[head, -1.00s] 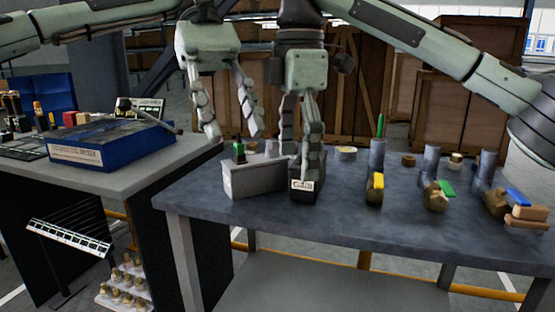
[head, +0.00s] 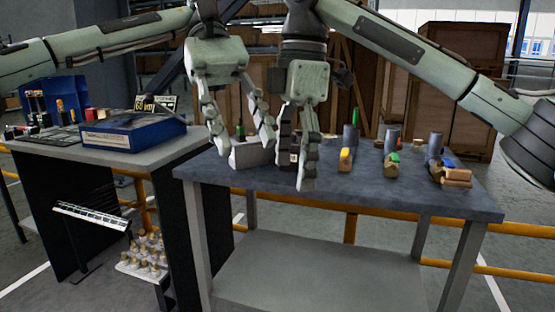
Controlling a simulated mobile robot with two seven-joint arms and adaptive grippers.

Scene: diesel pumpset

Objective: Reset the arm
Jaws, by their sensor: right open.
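My left gripper (head: 243,140) hangs at the left end of the blue-grey table, in front of a light grey box (head: 246,155). A black box with a white label (head: 293,157) is mostly hidden behind the right gripper's fingers. From this view I cannot tell how far the fingers are above the tabletop.
The blue-grey table (head: 400,205) bears yellow, green and blue-marked brass parts (head: 346,159) and grey cylinders (head: 393,141) to the right. The left bench (head: 165,152) holds a blue case (head: 133,135). Wooden crates (head: 458,85) stand behind. An orange rail (head: 520,229) runs beyond the table.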

